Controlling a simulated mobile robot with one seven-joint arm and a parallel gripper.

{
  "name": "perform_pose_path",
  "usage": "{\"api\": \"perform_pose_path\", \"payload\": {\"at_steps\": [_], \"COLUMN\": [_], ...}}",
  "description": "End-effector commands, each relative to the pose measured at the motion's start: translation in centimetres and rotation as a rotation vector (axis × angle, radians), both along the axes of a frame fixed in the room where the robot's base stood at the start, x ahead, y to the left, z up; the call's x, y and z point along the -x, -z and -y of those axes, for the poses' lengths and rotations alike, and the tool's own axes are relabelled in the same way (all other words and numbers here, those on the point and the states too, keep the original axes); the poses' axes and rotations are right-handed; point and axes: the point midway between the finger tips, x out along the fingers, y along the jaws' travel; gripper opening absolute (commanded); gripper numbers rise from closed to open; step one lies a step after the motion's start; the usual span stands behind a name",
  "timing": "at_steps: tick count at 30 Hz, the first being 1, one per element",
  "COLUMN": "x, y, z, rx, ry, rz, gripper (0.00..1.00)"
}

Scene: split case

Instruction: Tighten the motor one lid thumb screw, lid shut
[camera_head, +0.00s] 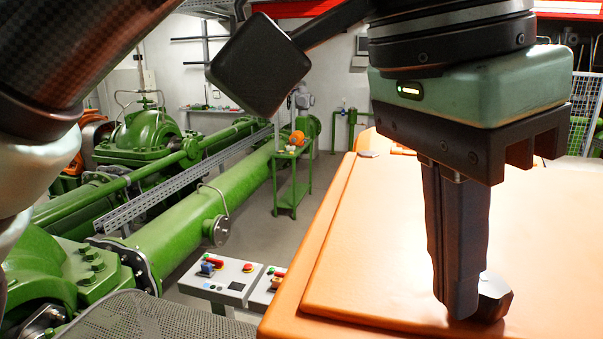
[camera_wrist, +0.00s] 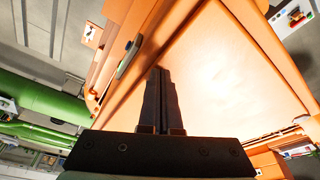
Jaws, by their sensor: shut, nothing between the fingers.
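The orange motor case (camera_head: 330,215) fills the lower right of the head view, its broad lid panel (camera_head: 375,260) lying flat on top. My gripper (camera_head: 458,308) points down over the panel, its two dark fingers together and empty. A dark faceted knob (camera_head: 494,297), probably the thumb screw, stands just right of the fingertips and is partly hidden by them. I cannot tell whether they touch it. In the wrist view, my closed fingers (camera_wrist: 160,75) lie against the orange panel (camera_wrist: 235,60); no knob shows clearly there.
A dark grey-green strip (camera_wrist: 128,58) sits on the case edge in the wrist view. In the head view, a control panel (camera_head: 233,290) with buttons stands left of the case. Green pipes (camera_head: 170,235) and a green trolley (camera_head: 292,185) are farther back.

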Motion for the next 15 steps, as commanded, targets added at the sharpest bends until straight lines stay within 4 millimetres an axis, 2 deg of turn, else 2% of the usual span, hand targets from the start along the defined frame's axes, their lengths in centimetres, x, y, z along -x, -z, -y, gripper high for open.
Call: {"api": "perform_pose_path", "payload": {"at_steps": [15], "x": [-0.20], "y": [-0.01], "z": [0.80], "rx": [0.005], "ry": [0.002], "rz": [0.000], "gripper": [0.00]}}
